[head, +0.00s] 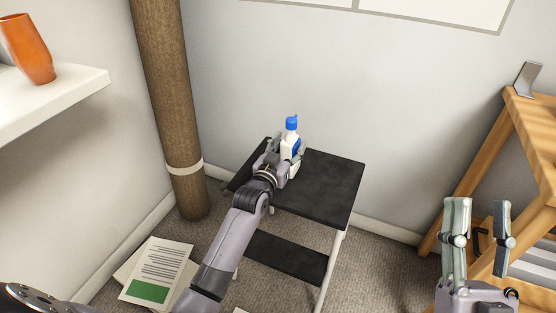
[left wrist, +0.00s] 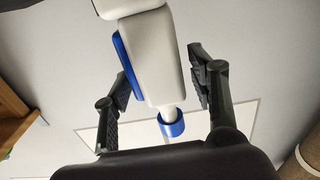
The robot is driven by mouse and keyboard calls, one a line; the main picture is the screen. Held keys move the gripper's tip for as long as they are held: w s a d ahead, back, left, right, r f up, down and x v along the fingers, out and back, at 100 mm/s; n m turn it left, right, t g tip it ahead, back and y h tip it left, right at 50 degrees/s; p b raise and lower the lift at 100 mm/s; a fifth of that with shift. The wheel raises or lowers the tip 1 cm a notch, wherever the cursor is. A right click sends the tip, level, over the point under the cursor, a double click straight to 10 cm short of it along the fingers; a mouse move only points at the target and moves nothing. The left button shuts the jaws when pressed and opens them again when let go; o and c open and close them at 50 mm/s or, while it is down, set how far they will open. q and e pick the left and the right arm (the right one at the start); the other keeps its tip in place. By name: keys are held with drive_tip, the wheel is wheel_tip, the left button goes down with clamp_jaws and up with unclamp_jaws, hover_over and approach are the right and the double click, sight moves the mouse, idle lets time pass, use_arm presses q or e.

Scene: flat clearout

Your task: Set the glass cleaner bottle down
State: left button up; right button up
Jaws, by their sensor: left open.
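The glass cleaner bottle (head: 290,146) is white with a blue cap and a blue label. In the head view it stands upright on the black top of a small step stool (head: 325,182). My left gripper (head: 282,153) is at the bottle, with its fingers on either side. My right gripper (head: 477,222) is open and empty at the lower right of the head view, away from the stool.
A brown column (head: 168,100) stands left of the stool. A white shelf (head: 45,100) with an orange vase (head: 27,48) is at upper left. Papers (head: 158,270) lie on the carpet. A wooden frame (head: 490,150) stands at right. The right part of the stool top is clear.

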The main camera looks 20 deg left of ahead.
use_arm(q)
drive_tip(key=s+p, duration=0.1)
drive_tip(key=s, duration=0.4)
drive_tip(key=shift+a+p, duration=0.1)
drive_tip(key=shift+p, duration=0.2)
drive_tip(key=p, duration=0.2)
approach(286, 149)
drive_tip(key=s+d+r+m+h, duration=0.1)
drive_tip(key=s+d+r, duration=0.3)
drive_tip(key=s, duration=0.2)
drive_tip(key=s+d+r+m+g+h, duration=0.1)
drive_tip(key=s+d+r+h, duration=0.1)
drive_tip(key=s+d+r, duration=0.2)
drive_tip(key=s+d, duration=0.1)
drive_tip(key=s, duration=0.2)
drive_tip(key=shift+s+d+r+b, duration=0.15)
drive_tip(key=shift+s+d+b, duration=0.15)
use_arm(e)
drive_tip(key=w+f+g+h, duration=0.2)
drive_tip(key=w+f+g, duration=0.2)
drive_tip(key=f+g, duration=0.4)
wheel_tip(286, 149, down, 5)
drive_tip(key=shift+d+r+h, duration=0.1)
drive_tip(key=shift+d+h, duration=0.3)
